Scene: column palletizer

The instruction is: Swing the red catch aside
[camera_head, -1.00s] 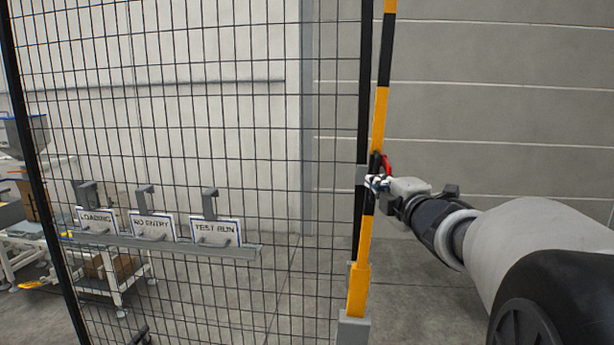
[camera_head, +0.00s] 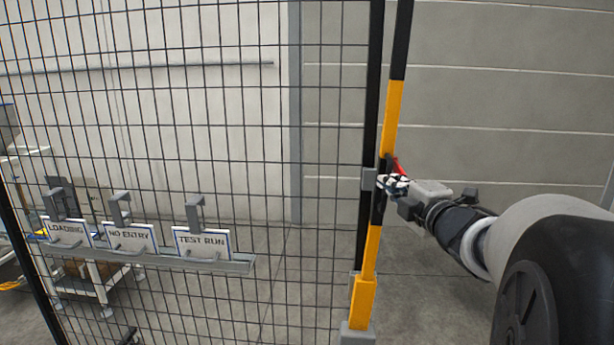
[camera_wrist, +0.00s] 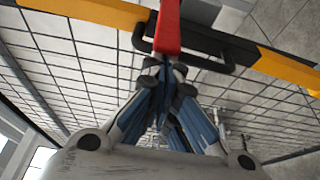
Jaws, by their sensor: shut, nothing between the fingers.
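The red catch (camera_wrist: 168,30) sticks out from the black section of a yellow-and-black bar in the wrist view, at the top centre. In the head view only a small part of the red catch (camera_head: 398,166) shows, behind my gripper (camera_head: 394,184). In the wrist view my gripper (camera_wrist: 168,72) is shut and empty, with its fingertips right at the lower end of the catch. I cannot tell whether they touch it. The yellow-and-black bar (camera_head: 396,105) stands upright beside the mesh fence's edge.
A black handle (camera_wrist: 218,66) spans the bar close to the fingertips. The mesh fence (camera_head: 250,120) fills the left. A rail (camera_head: 235,264) carries signs, including the TEST RUN sign (camera_head: 200,243). Open floor lies right of the bar, before a grey wall (camera_head: 500,100).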

